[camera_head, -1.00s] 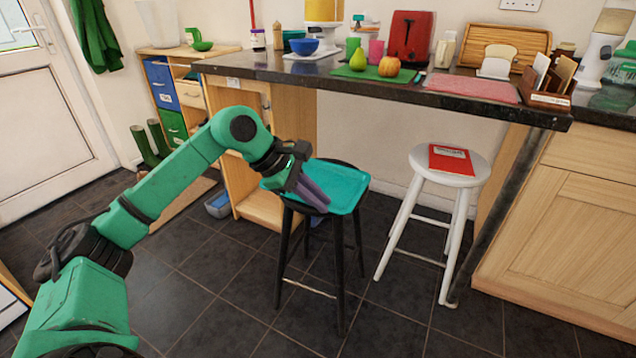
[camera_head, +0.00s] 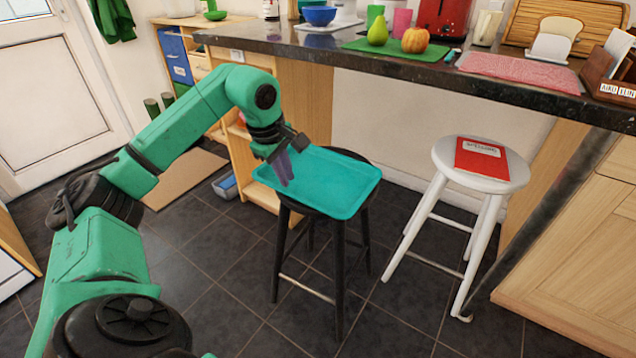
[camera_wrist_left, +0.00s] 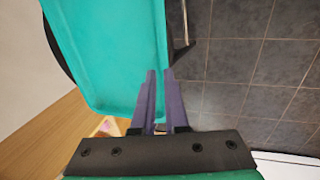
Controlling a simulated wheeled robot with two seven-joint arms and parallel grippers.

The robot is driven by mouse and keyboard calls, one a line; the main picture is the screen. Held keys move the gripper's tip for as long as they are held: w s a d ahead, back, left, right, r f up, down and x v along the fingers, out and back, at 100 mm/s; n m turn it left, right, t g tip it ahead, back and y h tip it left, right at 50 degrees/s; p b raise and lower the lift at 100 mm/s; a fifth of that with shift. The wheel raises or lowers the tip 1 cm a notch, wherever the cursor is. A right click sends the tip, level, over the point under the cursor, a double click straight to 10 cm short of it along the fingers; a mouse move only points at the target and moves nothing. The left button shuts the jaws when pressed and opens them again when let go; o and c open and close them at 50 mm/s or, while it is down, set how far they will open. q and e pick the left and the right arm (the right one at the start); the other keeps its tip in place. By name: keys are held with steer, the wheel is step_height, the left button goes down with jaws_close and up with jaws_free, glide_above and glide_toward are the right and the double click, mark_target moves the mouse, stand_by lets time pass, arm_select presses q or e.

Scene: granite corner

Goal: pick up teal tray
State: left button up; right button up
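The teal tray (camera_head: 325,185) lies flat on the black stool (camera_head: 340,250) in the head view. It is a shallow, rounded rectangle that juts past the seat. My left gripper (camera_head: 283,170) points down at the tray's left end, with its purple fingers overlapping the rim in the picture. In the left wrist view, the fingers (camera_wrist_left: 160,75) are a narrow gap apart, one on each side of the line of the tray's edge (camera_wrist_left: 110,50). I see no firm grip on the rim. My right gripper is not in view.
A white stool (camera_head: 480,175) with a red book (camera_head: 481,160) stands to the right. The dark counter (camera_head: 400,67) runs behind and above, with a pear (camera_head: 377,31) on a green board. A wooden shelf unit (camera_head: 250,165) stands behind my left gripper. The floor in front is clear.

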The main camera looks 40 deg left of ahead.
mark_target(293, 192)
arm_select(q)
steer(key=b+x, duration=0.1)
steer(key=x, duration=0.2)
steer(key=shift+d+f, duration=0.15)
steer(key=shift+f, duration=0.2)
steer(key=shift+b+x, duration=0.45)
steer(key=shift+x, duration=0.75)
steer(key=shift+w, duration=0.15)
jaws_close()
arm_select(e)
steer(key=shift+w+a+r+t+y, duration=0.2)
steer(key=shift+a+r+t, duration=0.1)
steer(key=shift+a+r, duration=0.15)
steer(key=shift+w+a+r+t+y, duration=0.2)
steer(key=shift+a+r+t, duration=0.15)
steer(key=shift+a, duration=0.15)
arm_select(q)
steer(key=shift+r, duration=0.1)
